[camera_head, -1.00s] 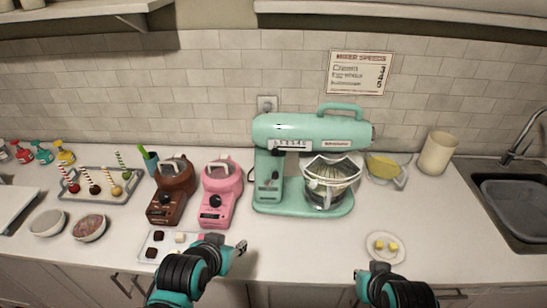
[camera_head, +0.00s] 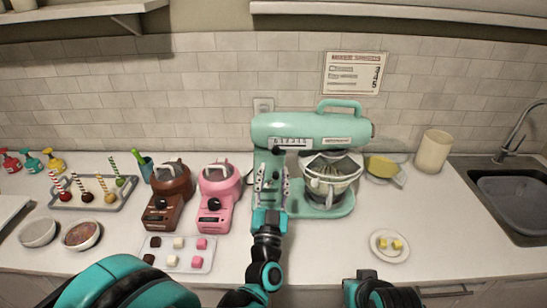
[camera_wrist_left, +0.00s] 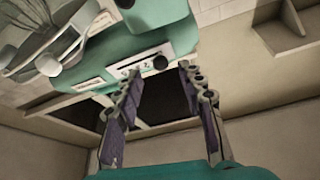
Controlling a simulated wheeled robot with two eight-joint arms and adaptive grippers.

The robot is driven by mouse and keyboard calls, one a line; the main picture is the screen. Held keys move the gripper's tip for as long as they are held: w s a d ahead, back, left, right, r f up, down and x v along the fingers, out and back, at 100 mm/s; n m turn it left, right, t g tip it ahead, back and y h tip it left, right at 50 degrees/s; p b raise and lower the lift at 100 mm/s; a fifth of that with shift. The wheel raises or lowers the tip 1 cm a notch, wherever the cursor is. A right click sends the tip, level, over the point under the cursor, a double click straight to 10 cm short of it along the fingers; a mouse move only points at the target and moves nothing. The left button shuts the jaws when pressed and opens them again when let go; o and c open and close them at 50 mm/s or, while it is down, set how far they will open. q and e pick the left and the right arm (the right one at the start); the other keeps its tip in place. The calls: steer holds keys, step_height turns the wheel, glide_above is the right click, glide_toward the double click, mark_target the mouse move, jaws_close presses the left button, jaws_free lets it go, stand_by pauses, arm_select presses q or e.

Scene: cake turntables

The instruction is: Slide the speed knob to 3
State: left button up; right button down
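The mint stand mixer (camera_head: 318,125) stands at the middle of the counter against the tiled wall. Its number scale (camera_head: 290,142) runs along the side of the head, and also shows in the left wrist view (camera_wrist_left: 138,61). The dark round speed knob (camera_wrist_left: 160,62) sits at the right end of that scale in the left wrist view. My left gripper (camera_head: 271,165) is raised in front of the mixer column; its fingers (camera_wrist_left: 160,74) are spread with the knob between and beyond the tips, apparently untouched. My right gripper (camera_head: 362,277) is low at the front edge, its fingers mostly hidden.
A plate (camera_head: 390,258) lies right. A speed sign (camera_head: 352,73) hangs behind.

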mark_target(276, 153)
arm_select(q)
steer(key=x, duration=0.6)
steer(key=shift+w+d, duration=0.1)
steer(key=shift+w, duration=0.05)
jaws_close()
